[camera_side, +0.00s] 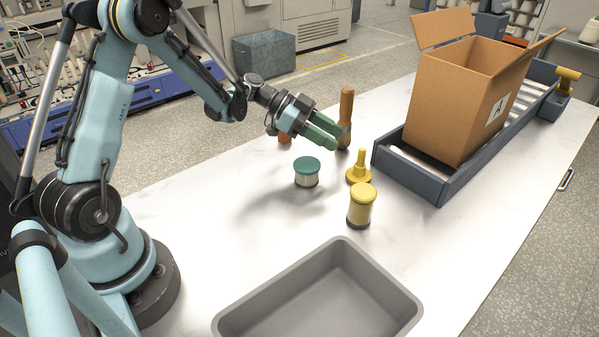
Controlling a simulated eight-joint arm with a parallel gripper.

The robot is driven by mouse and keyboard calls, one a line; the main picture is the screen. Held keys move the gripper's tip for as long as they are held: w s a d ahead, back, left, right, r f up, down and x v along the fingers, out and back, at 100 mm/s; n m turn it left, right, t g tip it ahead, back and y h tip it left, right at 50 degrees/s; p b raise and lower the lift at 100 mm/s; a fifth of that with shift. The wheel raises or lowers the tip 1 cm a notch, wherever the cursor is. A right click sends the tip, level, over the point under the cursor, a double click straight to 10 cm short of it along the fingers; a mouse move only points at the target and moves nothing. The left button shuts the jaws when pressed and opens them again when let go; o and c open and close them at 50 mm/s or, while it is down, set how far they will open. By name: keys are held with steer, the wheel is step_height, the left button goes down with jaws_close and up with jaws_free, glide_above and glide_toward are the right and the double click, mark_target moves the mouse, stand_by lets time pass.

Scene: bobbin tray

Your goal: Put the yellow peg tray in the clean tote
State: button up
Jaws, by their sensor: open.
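The yellow peg tray (358,175) stands upright on the white table, a small round base with a peg rising from its middle. A grey, open-topped tote (402,313) lies at the bottom of the view; the part of its inside that shows is empty. My gripper (334,136), with green fingers, is open and empty. It is above the table, up and to the left of the peg tray in the picture, and apart from it.
A teal-topped spool (307,173) and a yellow spool (361,206) stand near the peg tray. A wooden-handled tool (346,105) stands behind my gripper, with another brown piece (285,138) partly hidden. A cardboard box (449,105) sits on a roller conveyor (407,175) at right.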

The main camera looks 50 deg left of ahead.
steer(key=s+d+r+n+y, duration=0.1)
steer(key=s+r+n+y, duration=0.2)
steer(key=s+n+y, duration=0.2)
steer(key=s+d+r+n+y, duration=0.1)
steer(key=s+r+n+y, duration=0.2)
steer(key=s, duration=0.9)
steer(key=n+y, duration=0.2)
steer(key=n, duration=0.1)
steer(key=shift+s+d+r+y, duration=0.15)
steer(key=shift+s+d+y, duration=0.05)
steer(key=shift+s+y, duration=0.1)
steer(key=o, duration=0.6)
steer(key=shift+s+n, duration=0.1)
steer(key=shift+n, duration=0.2)
